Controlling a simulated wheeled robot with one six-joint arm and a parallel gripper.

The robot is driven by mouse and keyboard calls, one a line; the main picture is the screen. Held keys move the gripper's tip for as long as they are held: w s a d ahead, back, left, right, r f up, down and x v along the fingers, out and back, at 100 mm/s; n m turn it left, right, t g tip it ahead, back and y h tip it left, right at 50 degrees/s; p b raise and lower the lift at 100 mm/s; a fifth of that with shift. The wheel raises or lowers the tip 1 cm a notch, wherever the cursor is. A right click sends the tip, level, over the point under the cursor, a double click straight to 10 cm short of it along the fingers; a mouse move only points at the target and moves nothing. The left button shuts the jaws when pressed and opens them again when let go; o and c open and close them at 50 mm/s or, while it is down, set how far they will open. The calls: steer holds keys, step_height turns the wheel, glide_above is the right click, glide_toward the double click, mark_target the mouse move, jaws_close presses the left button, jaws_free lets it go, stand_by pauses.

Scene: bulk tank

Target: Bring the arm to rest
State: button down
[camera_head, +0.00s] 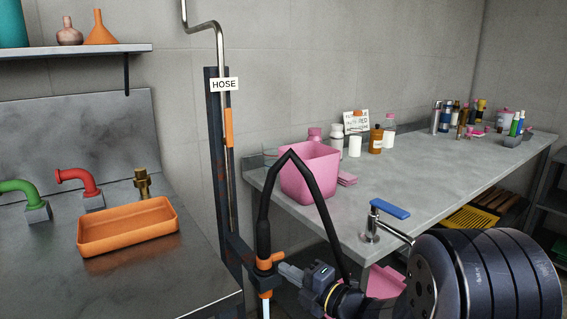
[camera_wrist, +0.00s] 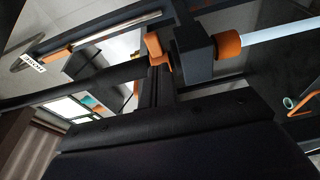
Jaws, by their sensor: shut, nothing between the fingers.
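My arm reaches in from the lower right of the head view. My gripper (camera_head: 285,270) points left, its tips beside the orange valve handle (camera_head: 269,261) on the hose fitting. Its fingers are shut with nothing between them. In the wrist view the gripper (camera_wrist: 157,85) shows from behind, with the orange handle (camera_wrist: 155,47) just past its tips; whether they touch I cannot tell. The black hose (camera_head: 291,152) loops up and over behind my gripper. A white pipe (camera_head: 265,308) runs down below the fitting.
A dark post with a HOSE sign (camera_head: 224,84) stands left of the gripper. A steel counter with an orange tray (camera_head: 128,226) is at left. A pink bin (camera_head: 309,172) stands on the grey bench (camera_head: 415,165), with several bottles behind. A blue-handled tap (camera_head: 390,209) is close to my arm.

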steer(key=s+a+p+v, duration=0.1)
steer(key=v, duration=1.1)
steer(key=shift+s+a, duration=0.2)
steer(key=shift+s, duration=0.15)
steer(key=shift+a, duration=0.1)
